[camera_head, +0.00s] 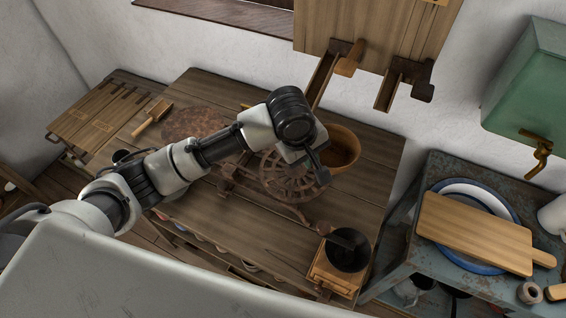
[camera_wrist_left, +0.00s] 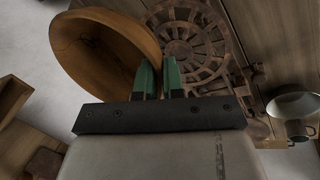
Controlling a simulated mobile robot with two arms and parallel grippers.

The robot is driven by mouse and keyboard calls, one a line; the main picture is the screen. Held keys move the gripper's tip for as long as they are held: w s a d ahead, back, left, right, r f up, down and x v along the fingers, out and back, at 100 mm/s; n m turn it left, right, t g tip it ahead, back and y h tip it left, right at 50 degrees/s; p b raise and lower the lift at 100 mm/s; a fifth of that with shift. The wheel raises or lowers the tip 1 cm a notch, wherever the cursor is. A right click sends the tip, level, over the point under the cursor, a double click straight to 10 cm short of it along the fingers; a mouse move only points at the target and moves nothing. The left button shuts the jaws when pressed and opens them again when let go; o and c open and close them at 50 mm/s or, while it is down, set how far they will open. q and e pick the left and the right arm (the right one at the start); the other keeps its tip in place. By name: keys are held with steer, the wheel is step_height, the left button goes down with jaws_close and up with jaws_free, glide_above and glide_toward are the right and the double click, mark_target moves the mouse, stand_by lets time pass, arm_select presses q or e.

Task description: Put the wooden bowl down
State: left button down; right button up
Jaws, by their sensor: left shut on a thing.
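The wooden bowl (camera_head: 343,148) shows in the head view at the far right part of the wooden table (camera_head: 362,195), partly hidden behind my left wrist. In the left wrist view the bowl (camera_wrist_left: 100,52) is tilted, its hollow facing the camera, with its right rim at the green fingers. My left gripper (camera_wrist_left: 160,72) is shut on that rim. In the head view the left gripper (camera_head: 318,168) is small, at the bowl's near left side. I cannot tell whether the bowl touches the table. My right gripper is not in view.
A round iron grate (camera_head: 285,178) on a stand is close beside the bowl. A box grinder with a black cup (camera_head: 347,250) stands at the table's front right corner. A brush (camera_head: 152,118) lies left. Wooden brackets (camera_head: 400,85) are on the wall behind.

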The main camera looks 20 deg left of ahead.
arm_select(q)
steer(key=a+f+p, duration=0.1)
steer(key=a+f, duration=0.1)
steer(key=w+a+f+p, duration=0.1)
steer(key=a+f, duration=0.5)
steer(key=shift+w+a+f+p, duration=0.1)
steer(key=shift+w+f+p, duration=0.05)
steer(key=shift+w+p, duration=0.25)
steer(key=shift+f, duration=0.3)
steer(key=shift+f, duration=0.1)
steer(key=c, duration=1.2)
jaws_free()
steer(key=shift+c, duration=0.2)
steer(key=b+v, duration=0.1)
steer(key=v, duration=1.1)
